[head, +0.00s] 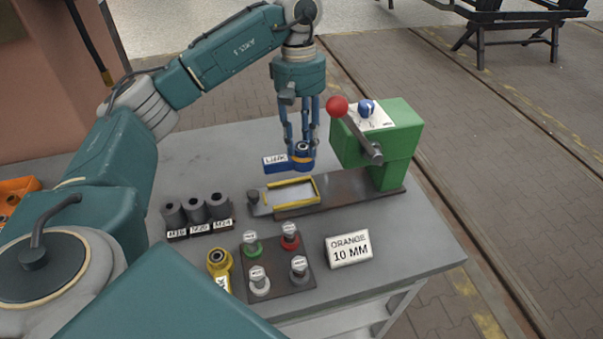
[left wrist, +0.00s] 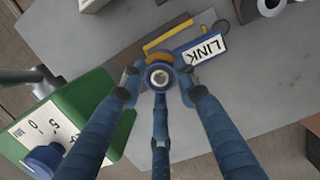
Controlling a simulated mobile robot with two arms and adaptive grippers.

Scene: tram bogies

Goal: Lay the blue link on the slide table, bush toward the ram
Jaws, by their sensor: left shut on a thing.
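My left gripper (head: 303,150) is shut on the bush end of the blue link (head: 274,162). The link's labelled end points left in the head view, and its bush end, with an orange band, is on the right, the side of the green press. The left wrist view shows the fingers around the bush (left wrist: 160,76), with the blue body and its LINK label (left wrist: 204,47) beyond. The yellow-edged slide table (head: 297,204) is empty, and the link appears held above and behind it. The ram is not clearly seen. My right gripper is not in view.
The green press (head: 402,150) with a red-balled lever (head: 337,106) stands at the right. In front are dark cylinders (head: 196,209), a plate of coloured pegs (head: 275,272), a yellow link (head: 220,265) and an "ORANGE 10 MM" card (head: 348,249).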

